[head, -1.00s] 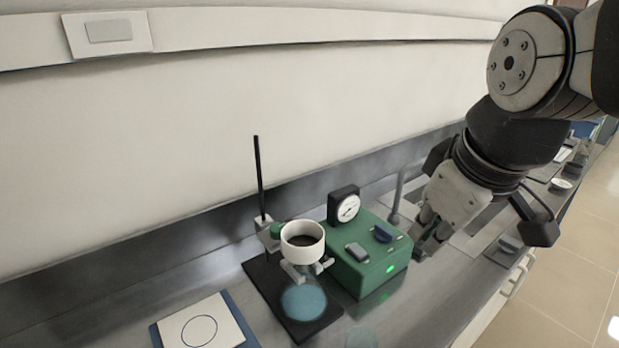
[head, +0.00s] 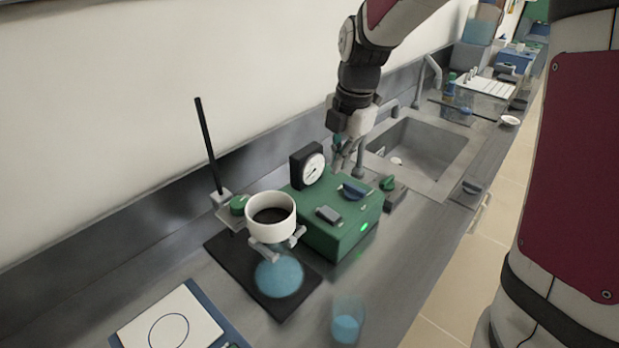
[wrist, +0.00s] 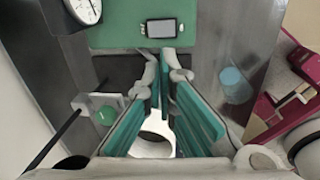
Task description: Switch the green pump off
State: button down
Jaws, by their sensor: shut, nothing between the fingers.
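The green pump (head: 318,238) stands on the bench in the middle of the head view. A grey rocker switch (head: 328,214) and a blue knob (head: 353,190) are on its top. A green lamp (head: 364,228) glows on its front. A round dial gauge (head: 312,166) stands at its back. My gripper (head: 345,168) is shut and empty, just above the pump's back right part, apart from the switch. In the wrist view, the pump top (wrist: 112,32) and the rocker (wrist: 161,28) show beyond my fingertips (wrist: 165,62). Whether the fingertips touch anything cannot be told.
A beaker (head: 347,318) stands in front.

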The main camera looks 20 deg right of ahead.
aim_at(326, 212)
jog(key=shift+w+f+n, duration=0.4)
jog(key=shift+w+f, duration=0.05)
jog(key=shift+w, duration=0.05)
jog(key=f, duration=0.4)
jog(key=w+f+p, duration=0.1)
jog(key=f, duration=0.4)
jog(key=a+f, duration=0.1)
jog(key=f, duration=0.3)
jog(key=shift+w+f+p, duration=0.25)
jog(key=shift+f+p, duration=0.1)
jog(key=shift+f, duration=0.05)
jog(key=shift+w+a+f+g+b, duration=0.25)
jog(key=shift+f+g+b, duration=0.1)
jog(key=shift+b, duration=0.15)
jog(key=shift+f, duration=0.1)
jog(key=shift+s+d, duration=0.1)
jog(key=shift+s, duration=0.05)
